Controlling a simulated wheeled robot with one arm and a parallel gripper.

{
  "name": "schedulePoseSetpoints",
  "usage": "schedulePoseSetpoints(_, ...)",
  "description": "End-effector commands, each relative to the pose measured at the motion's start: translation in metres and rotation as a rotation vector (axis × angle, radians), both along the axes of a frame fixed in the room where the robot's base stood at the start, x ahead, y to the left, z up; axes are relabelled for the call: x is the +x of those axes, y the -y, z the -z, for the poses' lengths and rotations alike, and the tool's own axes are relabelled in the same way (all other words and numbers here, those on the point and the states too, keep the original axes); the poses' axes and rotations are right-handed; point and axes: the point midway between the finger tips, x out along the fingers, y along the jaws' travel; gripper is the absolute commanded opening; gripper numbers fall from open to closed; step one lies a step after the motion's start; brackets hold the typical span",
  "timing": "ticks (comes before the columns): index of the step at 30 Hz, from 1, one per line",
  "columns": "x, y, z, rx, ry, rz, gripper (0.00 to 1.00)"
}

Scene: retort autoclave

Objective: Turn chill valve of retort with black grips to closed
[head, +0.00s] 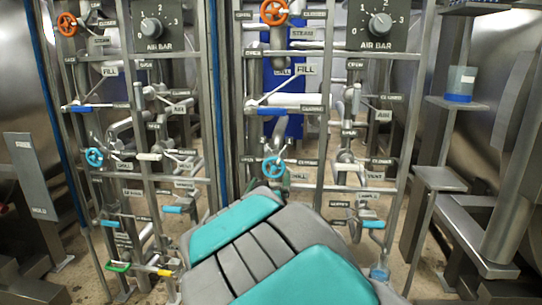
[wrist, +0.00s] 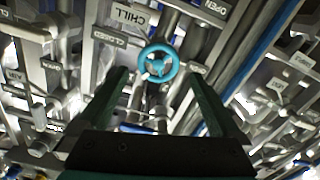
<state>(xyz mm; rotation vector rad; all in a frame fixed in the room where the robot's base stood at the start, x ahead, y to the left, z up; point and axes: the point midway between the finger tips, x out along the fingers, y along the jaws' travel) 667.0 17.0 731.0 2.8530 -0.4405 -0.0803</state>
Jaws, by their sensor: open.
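In the wrist view a blue three-spoked handwheel (wrist: 158,64) with a white mark on its rim sits under an upside-down CHILL label (wrist: 131,17). A CLOSED label (wrist: 108,38) and an OPEN label (wrist: 210,8) lie on either side. My gripper (wrist: 158,80) is open, its two dark fingers spread either side of the wheel; no contact shows. In the head view a blue wheel (head: 273,167) is on the right valve panel, just beyond my arm, which hides my gripper. Another blue wheel (head: 94,157) is on the left panel. I cannot make out black grips.
Both panels carry orange STEAM wheels (head: 273,12), FILL levers (head: 287,104) and AIR BAR dials (head: 380,24). Pipes and frame bars crowd around the wheel. A shelf (head: 458,103) with a blue-based container (head: 460,84) stands at the right.

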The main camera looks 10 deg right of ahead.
Motion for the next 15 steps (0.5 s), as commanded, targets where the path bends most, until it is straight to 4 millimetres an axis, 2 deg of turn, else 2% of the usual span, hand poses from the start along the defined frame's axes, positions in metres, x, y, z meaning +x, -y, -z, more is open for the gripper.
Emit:
schedulePoseSetpoints(5,0.011,0.004,-0.005,-0.010,0.018,0.008,1.00)
schedulePoseSetpoints(15,0.057,0.020,-0.004,-0.007,0.016,0.009,1.00)
